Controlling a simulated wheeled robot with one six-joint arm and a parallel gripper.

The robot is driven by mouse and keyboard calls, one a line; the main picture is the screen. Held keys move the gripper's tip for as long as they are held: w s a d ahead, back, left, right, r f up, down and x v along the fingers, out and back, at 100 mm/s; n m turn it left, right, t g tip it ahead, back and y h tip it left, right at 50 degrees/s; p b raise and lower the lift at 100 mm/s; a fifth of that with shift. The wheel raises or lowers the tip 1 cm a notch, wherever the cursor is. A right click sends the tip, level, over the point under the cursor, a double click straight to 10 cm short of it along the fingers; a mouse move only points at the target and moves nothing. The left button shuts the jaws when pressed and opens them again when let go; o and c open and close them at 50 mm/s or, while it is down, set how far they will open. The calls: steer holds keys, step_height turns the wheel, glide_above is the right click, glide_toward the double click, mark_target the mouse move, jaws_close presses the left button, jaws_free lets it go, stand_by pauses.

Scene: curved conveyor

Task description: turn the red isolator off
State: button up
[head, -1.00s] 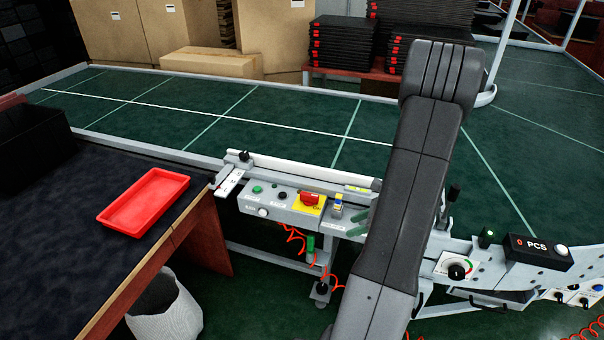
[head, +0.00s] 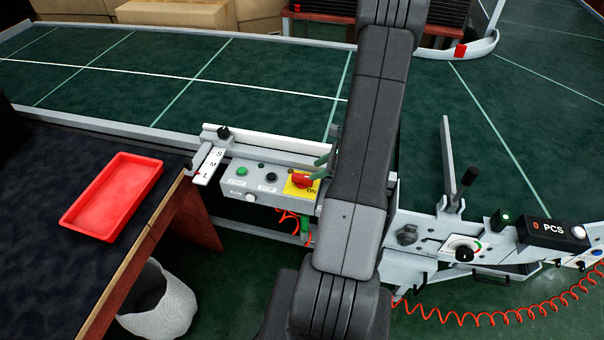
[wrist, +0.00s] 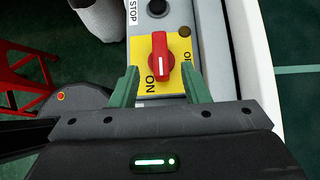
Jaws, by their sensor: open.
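The red isolator (head: 302,180) is a rotary knob on a yellow plate (head: 291,189) at the right end of the grey control box. In the wrist view the red knob (wrist: 160,62) lies lengthwise up and down the picture, with its white mark in line with the "ON" print on the yellow plate (wrist: 148,88). My gripper (wrist: 160,70) is open, its green fingers on either side of the knob with visible gaps. Whether the fingertips are level with the knob is hard to tell. In the head view my gripper (head: 321,167) is beside the isolator, partly hidden by my arm.
The grey control box (head: 232,188) also carries a green button (head: 241,171) and a black button (head: 271,178). A white rail (head: 265,143) runs behind it. A red tray (head: 112,196) lies on the dark table at left. A counter (head: 553,230) reads 0 PCS.

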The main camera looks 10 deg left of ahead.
mark_target(303, 176)
steer(key=p+x, duration=0.1)
steer(key=x, duration=0.6)
steer(key=shift+a+f, duration=0.2)
steer(key=shift+a, duration=0.05)
jaws_close()
